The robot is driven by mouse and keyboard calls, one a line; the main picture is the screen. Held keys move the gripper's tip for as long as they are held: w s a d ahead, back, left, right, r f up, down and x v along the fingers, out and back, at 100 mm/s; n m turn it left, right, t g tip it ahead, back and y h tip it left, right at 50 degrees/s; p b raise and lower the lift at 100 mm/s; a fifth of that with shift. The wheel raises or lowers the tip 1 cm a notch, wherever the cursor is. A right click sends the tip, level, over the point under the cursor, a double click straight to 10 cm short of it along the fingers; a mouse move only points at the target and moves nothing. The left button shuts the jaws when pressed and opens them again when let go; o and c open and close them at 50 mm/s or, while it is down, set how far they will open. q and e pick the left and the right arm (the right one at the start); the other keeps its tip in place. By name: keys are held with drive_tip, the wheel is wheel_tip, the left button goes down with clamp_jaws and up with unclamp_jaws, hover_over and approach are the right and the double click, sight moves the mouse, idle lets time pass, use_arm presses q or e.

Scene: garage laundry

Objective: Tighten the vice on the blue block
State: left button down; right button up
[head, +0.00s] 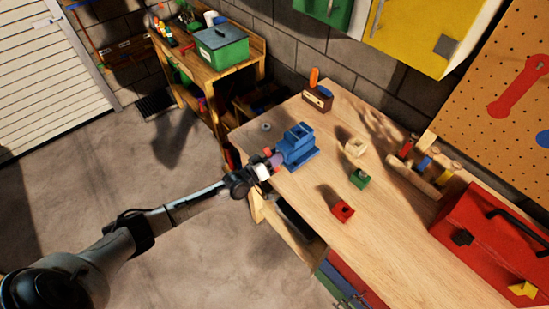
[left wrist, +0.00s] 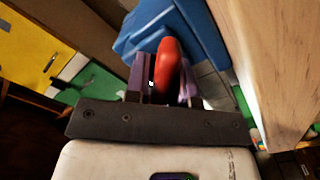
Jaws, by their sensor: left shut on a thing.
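The blue vice (head: 299,150) stands on the wooden workbench near its left edge. It also fills the top of the left wrist view (left wrist: 190,28). I cannot tell a separate blue block apart from the blue vice body. My left gripper (head: 271,163) is at the vice's left side, just off the bench edge. In the left wrist view, the gripper's purple fingers (left wrist: 165,88) are shut on a red, rounded handle (left wrist: 169,60). Most of the handle is hidden between the fingers in the head view. My right gripper is not in view.
A green block (head: 359,179), a red block (head: 342,211) and a pale ring-like piece (head: 355,147) lie on the bench. A small grey ring (head: 266,127) lies behind the vice. A wooden rack (head: 420,178) and a red toolbox (head: 490,240) stand to the right.

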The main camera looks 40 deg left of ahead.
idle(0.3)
use_arm(q)
drive_tip(key=c, duration=1.1)
unclamp_jaws()
drive_tip(key=shift+s, duration=0.15)
drive_tip(key=s+a, duration=0.1)
drive_tip(key=s, duration=0.8)
drive_tip(key=s+a+p, duration=0.1)
drive_tip(key=s, duration=0.3)
drive_tip(key=shift+s+a, duration=0.15)
drive_tip(key=shift+a, duration=0.15)
